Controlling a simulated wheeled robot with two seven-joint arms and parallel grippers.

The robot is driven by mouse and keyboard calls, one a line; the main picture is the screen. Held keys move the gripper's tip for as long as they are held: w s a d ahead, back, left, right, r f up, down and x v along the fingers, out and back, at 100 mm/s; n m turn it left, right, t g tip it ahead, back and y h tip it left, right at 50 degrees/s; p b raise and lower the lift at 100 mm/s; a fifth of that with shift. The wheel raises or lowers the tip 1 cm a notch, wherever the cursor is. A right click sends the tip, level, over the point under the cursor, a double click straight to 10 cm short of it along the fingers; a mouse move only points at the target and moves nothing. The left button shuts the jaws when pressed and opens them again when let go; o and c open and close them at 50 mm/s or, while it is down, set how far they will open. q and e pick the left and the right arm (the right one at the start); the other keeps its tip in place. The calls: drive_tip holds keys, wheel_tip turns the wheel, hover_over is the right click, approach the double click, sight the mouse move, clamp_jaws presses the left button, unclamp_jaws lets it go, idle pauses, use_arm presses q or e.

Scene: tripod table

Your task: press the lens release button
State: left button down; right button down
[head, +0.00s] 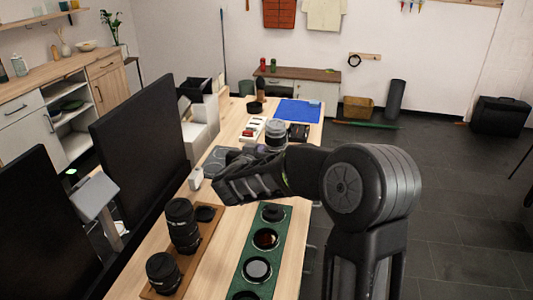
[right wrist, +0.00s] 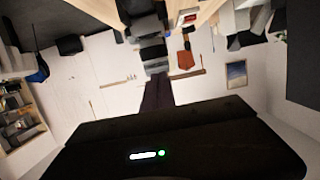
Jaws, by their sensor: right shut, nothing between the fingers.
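My right arm comes in from the lower right in the head view and reaches left over the table. My right gripper (head: 228,188), at its dark far end, is shut with nothing held, above the table. A silver-and-dark lens-like cylinder (head: 275,134) stands just beyond my forearm; whatever is below it is partly hidden by the arm. I cannot make out a lens release button in either view. Two black lenses (head: 182,224) (head: 163,272) stand upright on a wooden tray (head: 208,238). My left gripper is not in view.
A green tray (head: 287,228) with several round dark pieces lies right of the wooden tray. Black monitors (head: 140,130) line the table's left side. A blue mat (head: 298,111) lies at the far end. Open floor (head: 465,215) is to the right.

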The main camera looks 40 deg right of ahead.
drive_tip(key=shift+w+d, duration=0.1)
drive_tip(key=p+x, duration=0.1)
drive_tip(key=x, duration=0.8)
drive_tip(key=shift+d, duration=0.15)
drive_tip(key=f, duration=0.3)
drive_tip(key=shift+w+d+f, duration=0.2)
drive_tip(key=shift+f, duration=0.45)
